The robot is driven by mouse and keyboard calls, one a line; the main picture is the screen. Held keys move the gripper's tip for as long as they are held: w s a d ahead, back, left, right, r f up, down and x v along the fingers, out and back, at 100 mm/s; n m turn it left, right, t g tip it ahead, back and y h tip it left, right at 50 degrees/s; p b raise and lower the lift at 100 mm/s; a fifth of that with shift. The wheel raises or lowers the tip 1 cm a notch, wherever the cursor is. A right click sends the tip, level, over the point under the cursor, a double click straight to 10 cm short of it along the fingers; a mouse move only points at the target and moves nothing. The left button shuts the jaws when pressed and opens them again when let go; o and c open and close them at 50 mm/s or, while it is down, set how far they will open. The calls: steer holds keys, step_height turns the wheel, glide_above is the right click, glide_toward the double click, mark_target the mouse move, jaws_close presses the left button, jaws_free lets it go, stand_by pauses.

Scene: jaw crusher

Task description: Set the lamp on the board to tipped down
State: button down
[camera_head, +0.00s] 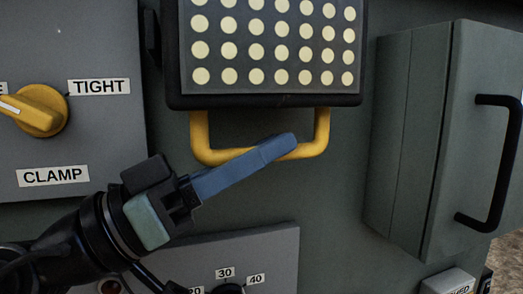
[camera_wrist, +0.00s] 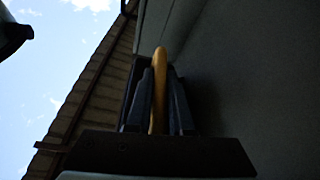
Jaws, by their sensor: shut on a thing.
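The lamp (camera_head: 271,45) is a dark panel with rows of pale round lights, at the top middle of the head view on a grey-green board (camera_head: 340,190). A yellow U-shaped handle (camera_head: 201,140) hangs from its lower edge. My gripper (camera_head: 280,147) comes in from the lower left with its blue fingers at the handle's bottom bar. In the wrist view the yellow handle (camera_wrist: 158,85) stands between the two dark fingers of my gripper (camera_wrist: 161,95), which are shut on it. The fingers hide part of the bar.
A yellow knob (camera_head: 38,110) labelled CLAMP and TIGHT is on a grey panel at left. A grey-green box (camera_head: 405,130) with a black handle (camera_head: 490,160) juts out at right. A dial panel (camera_head: 250,255) with numbers is below my gripper.

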stand_by(0.3)
steer(key=shift+w+a+b, duration=0.15)
steer(key=shift+w+b, duration=0.2)
steer(key=shift+b, duration=0.55)
steer(key=shift+w+a+r, duration=0.1)
steer(key=shift+w, duration=0.2)
steer(key=c, duration=0.8)
jaws_free()
